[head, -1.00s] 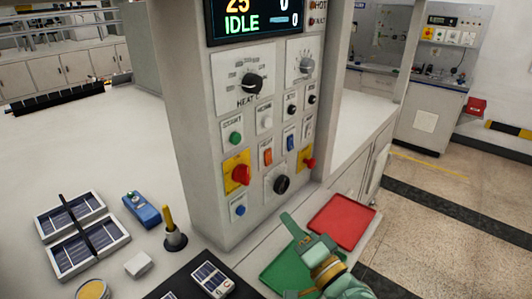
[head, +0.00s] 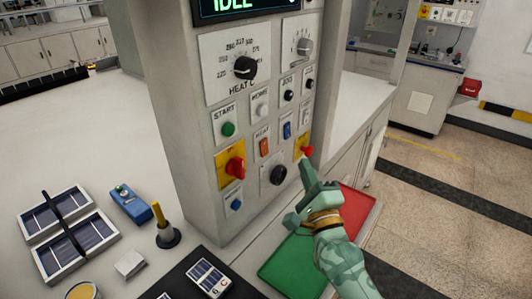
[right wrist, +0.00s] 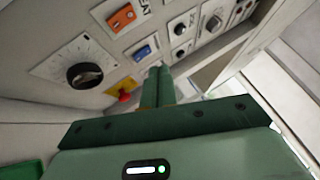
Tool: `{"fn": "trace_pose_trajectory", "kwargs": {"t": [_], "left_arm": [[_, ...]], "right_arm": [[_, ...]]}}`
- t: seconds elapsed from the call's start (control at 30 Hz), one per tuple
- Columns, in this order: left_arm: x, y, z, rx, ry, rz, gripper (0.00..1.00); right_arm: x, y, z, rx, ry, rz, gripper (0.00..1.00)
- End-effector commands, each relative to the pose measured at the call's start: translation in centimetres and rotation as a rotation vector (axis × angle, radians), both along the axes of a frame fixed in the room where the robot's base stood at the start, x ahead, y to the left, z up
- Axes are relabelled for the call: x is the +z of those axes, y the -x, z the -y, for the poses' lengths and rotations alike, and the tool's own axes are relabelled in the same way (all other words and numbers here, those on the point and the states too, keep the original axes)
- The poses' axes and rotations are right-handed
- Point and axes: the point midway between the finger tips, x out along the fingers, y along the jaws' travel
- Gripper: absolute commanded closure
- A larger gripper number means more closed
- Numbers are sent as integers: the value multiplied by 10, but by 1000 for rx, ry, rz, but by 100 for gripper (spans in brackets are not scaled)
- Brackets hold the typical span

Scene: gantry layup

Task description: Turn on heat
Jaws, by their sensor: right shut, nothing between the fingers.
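The HEAT switch (head: 264,147), an orange rocker on a white plate, sits mid-panel on the grey control cabinet (head: 200,190). It also shows at the top of the right wrist view (right wrist: 121,17), its label partly cut off. My right gripper (head: 307,165) is shut and empty, fingers pointing up in front of the panel's lower right. In the head view its tips are just below a small red knob on a yellow plate (head: 305,151), right of and lower than the HEAT switch. In the right wrist view its fingertips (right wrist: 157,75) are apart from the HEAT switch. My left gripper is out of view.
A blue rocker (head: 287,130) is right of the HEAT switch. A large red knob (head: 236,166) and a black dial (head: 278,175) are near it. The HEAT C dial (head: 245,67) is above. Green (head: 290,262) and red (head: 360,205) trays lie below the panel.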

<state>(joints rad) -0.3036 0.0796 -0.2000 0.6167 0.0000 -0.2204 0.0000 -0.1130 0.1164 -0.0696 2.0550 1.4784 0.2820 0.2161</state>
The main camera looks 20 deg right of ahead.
Motion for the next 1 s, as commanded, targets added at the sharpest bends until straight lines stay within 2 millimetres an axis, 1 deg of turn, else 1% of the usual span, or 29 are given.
{"fn": "trace_pose_trajectory", "kwargs": {"t": [0.3,0.5,0.7,1.0], "left_arm": [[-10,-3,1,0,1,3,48],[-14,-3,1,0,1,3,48],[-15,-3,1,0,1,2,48],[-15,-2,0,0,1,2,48]], "right_arm": [[-7,-39,-23,0,-2,-1,100],[-9,-57,-34,1,0,-1,100],[-10,-66,-39,2,0,0,100],[-9,-66,-40,1,0,-1,100]]}}
